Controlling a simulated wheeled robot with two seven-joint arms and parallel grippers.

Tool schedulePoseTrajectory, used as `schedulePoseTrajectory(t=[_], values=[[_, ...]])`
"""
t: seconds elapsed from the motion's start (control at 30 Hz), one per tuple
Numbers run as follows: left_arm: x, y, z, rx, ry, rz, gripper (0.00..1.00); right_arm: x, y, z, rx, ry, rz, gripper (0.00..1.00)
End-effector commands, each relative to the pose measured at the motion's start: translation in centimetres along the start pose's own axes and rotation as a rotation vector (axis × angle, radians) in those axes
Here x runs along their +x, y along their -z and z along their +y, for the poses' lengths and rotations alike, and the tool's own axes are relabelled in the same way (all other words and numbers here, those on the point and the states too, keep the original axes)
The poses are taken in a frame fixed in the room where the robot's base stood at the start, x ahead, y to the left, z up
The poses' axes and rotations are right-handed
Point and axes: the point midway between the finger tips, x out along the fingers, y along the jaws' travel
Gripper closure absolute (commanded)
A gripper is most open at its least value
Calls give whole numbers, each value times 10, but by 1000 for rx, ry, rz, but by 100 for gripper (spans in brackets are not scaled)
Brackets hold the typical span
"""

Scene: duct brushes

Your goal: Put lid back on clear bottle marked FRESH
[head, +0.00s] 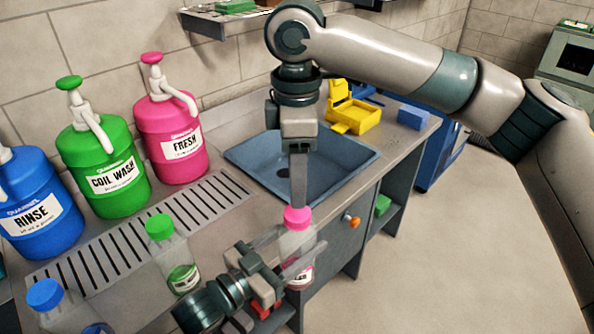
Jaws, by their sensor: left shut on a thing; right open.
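The clear bottle (293,244) stands upright near the counter's front edge, with a pink-marked label low on it that is partly hidden and too small to read. My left gripper (296,251) is shut on the bottle's body from the left. The pink lid (297,217) is at the top of the bottle and looks upright. Whether it is seated or only resting there, I cannot tell. My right gripper (298,205) points straight down from above, open, with its fingertips at the lid; one finger hides the other.
A clear bottle with a green lid (159,226) and one with a blue lid (45,294) stand to the left. Pink FRESH (169,130), green COIL WASH and blue RINSE pump jugs line the wall. A sink (250,157) and a yellow caddy (352,118) lie behind.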

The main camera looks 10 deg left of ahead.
Motion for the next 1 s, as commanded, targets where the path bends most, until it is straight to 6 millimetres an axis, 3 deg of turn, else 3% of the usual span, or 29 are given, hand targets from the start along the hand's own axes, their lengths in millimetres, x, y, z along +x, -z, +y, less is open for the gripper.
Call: schedulePoseTrajectory(t=[0.33, 1.0], values=[[0, 0, 0, 0, 0, 1, 100, -6, 0, 0, -310, 1, 0, 45], [0, 0, 0, 0, 0, 1, 100, 2, 0, 0, -339, 1, 0, 45]])
